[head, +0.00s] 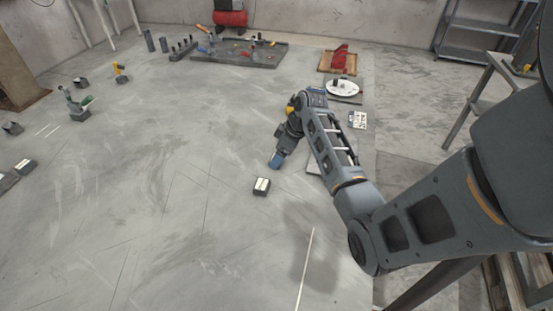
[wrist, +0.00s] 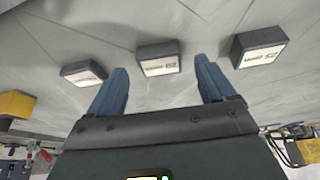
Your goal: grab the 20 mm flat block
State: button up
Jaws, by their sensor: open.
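My gripper (wrist: 162,80) is open, with its two blue fingers spread apart and nothing between them. In the head view it hangs low above the grey table (head: 190,230), its blue tip (head: 276,160) just behind a small dark block (head: 261,187) with a white label. The wrist view shows three dark flat blocks with white labels: a middle block (wrist: 158,58) lined up with the gap beyond the fingertips, a left block (wrist: 84,71) and a right block (wrist: 259,47). The labels are too small to read surely, so I cannot tell which is 20 mm.
More dark blocks (head: 25,167) and small fixtures (head: 79,115) stand along the table's left side. A grey tray of parts (head: 240,52) is at the back. A white round plate (head: 342,88) and a red item on a wooden board (head: 339,58) are at the back right. The table's middle is clear.

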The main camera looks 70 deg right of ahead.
jog(key=shift+x, duration=0.9)
jog(key=c, duration=1.4)
